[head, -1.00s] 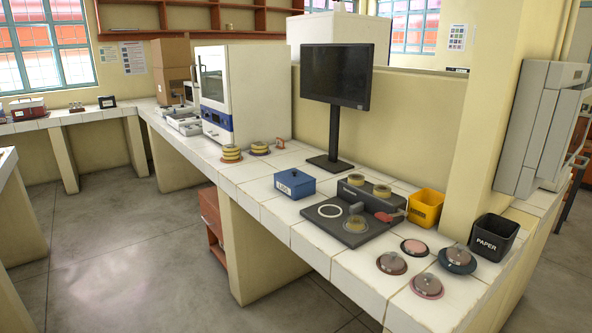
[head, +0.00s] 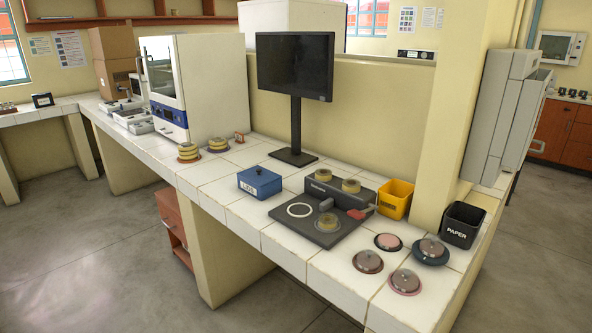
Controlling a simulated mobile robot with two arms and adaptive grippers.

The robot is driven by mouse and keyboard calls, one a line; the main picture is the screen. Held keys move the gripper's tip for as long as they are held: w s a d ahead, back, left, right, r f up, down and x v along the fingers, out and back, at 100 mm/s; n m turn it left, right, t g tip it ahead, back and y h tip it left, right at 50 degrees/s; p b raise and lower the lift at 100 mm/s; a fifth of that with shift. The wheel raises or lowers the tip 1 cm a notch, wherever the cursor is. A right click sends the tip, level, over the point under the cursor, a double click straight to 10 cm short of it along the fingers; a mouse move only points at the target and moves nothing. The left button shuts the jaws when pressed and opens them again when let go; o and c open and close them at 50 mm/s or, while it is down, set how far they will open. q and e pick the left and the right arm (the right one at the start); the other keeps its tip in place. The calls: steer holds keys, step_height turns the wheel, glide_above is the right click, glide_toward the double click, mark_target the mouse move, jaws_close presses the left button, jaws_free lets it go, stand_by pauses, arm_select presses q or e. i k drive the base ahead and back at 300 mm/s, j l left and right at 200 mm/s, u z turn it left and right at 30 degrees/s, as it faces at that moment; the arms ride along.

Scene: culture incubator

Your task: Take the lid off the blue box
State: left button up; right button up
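The blue box (head: 260,188) stands on the white tiled counter, left of a dark grey device. Its blue lid (head: 259,178) is on, with a small dark knob on top. A white label with dark lettering is on the front. Neither of my grippers shows in the head view.
A dark flat plate with a white ring (head: 300,211) lies right of the box. Behind are a monitor (head: 295,72) and a white incubator (head: 180,85). A yellow bin (head: 397,198), a black PAPER bin (head: 463,225) and several round dishes (head: 404,281) stand to the right. Open floor lies in front.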

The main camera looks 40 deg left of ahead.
mark_target(261, 176)
steer(key=j+z, duration=0.2)
steer(key=j, duration=0.6)
steer(key=j+z, duration=0.2)
steer(key=j, duration=0.6)
steer(key=k+j+z, duration=0.1)
steer(key=j+z, duration=0.15)
steer(key=j, duration=0.5)
